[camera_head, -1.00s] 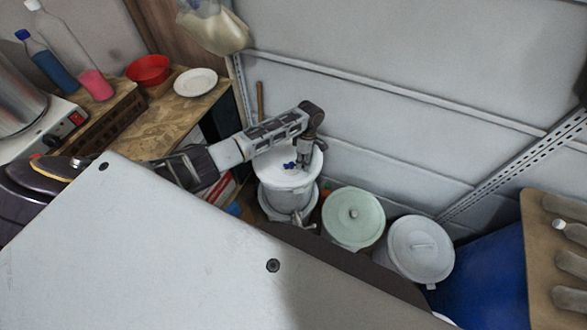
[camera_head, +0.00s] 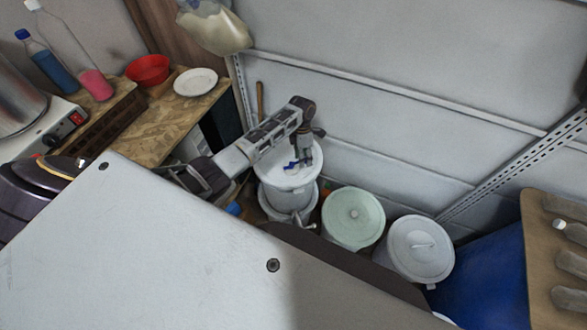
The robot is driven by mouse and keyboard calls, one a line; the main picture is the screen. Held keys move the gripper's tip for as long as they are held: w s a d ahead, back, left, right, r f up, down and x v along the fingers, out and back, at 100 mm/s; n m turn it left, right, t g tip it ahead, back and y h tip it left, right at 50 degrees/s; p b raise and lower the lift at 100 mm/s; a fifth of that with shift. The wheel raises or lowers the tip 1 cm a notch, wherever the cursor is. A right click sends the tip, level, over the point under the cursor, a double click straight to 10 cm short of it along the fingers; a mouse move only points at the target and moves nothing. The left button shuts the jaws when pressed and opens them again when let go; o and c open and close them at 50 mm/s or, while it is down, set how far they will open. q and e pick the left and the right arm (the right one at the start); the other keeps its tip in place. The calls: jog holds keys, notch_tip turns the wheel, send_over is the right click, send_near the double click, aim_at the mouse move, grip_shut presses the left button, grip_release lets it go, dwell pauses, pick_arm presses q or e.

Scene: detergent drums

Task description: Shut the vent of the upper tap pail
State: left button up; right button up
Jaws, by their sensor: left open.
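The upper tap pail (camera_head: 284,194) is white and stands on top of another white pail (camera_head: 270,210), with a tap low at its front. Its blue vent (camera_head: 291,166) sits on the white lid, partly hidden by the fingers. My left arm reaches in from the left above the lid. My left gripper (camera_head: 305,161) points down at the lid, open, right beside the vent. I cannot tell whether its fingers touch the vent or whether the vent stands open or shut. My right gripper does not show.
A pail with a pale green lid (camera_head: 352,232) and a pail with a white lid (camera_head: 419,256) stand to the right. A blue drum (camera_head: 485,270) is beyond them. The wall (camera_head: 400,110) is close behind. A wooden table (camera_head: 170,120) with a red bowl (camera_head: 148,70) is at left.

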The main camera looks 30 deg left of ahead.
pick_arm(q)
jog(key=shift+w+a, duration=0.15)
dwell(0.3)
jog(key=o, duration=0.4)
jog(key=shift+r, duration=0.2)
jog(key=shift+w+a+r, duration=0.15)
jog(key=shift+r, duration=0.5)
jog(key=shift+w+a+r, duration=0.1)
jog(key=shift+r, duration=0.55)
jog(key=shift+w+a+r, duration=0.15)
jog(key=shift+r, duration=0.5)
jog(key=shift+r, duration=0.2)
notch_tip(320, 180, up, 12)
jog(key=w+a, duration=0.1)
jog(key=shift+w+a+f, duration=0.25)
jog(key=shift+w, duration=0.15)
